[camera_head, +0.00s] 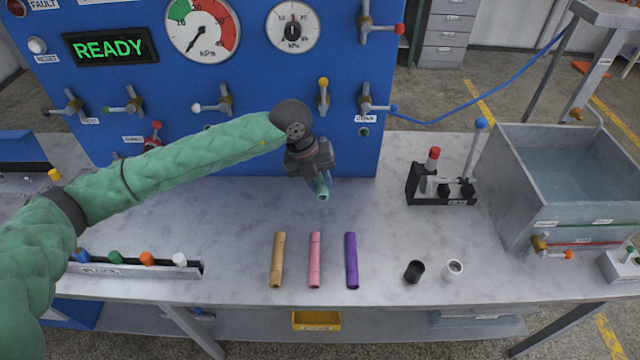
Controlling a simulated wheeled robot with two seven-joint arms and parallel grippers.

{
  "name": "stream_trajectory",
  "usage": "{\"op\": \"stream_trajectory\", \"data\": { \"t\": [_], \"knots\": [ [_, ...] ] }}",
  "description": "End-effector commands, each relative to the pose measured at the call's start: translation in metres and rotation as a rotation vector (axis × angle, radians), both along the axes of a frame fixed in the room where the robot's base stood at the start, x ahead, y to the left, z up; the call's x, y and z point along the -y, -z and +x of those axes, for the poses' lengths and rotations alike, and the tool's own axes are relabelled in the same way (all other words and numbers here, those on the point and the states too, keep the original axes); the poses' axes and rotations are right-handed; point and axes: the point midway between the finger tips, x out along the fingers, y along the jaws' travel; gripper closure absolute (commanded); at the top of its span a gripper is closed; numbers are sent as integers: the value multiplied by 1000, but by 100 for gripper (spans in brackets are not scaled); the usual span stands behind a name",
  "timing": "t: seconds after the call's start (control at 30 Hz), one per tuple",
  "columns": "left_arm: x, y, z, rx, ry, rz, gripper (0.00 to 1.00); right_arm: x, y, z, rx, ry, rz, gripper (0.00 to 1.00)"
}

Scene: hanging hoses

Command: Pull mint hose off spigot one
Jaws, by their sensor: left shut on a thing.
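My left arm comes in from the left in a green sleeve. Its dark left gripper (318,172) is in front of the lower part of the blue panel (350,165), above the table. It is shut on the mint hose (323,190), whose short lower end shows below the fingers, slightly tilted. The upper part of the hose is hidden by the gripper. Spigot one cannot be made out, and I cannot tell whether the hose still touches a spigot. My right gripper is not in view.
Tan (277,260), pink (315,260) and purple (351,260) hoses lie on the grey table (230,240). A black cup (414,271) and white cup (453,268) stand right of them. A black rack (440,187) and a water tank (550,185) are at the right.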

Motion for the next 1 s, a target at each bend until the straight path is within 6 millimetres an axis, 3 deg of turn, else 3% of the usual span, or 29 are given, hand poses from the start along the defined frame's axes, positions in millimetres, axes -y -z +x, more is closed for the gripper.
{"op": "stream_trajectory", "data": {
  "t": [1.0],
  "knots": [
    [0, -50, 0, 1, 0, -1, 100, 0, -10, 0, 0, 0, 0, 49]
  ]
}}
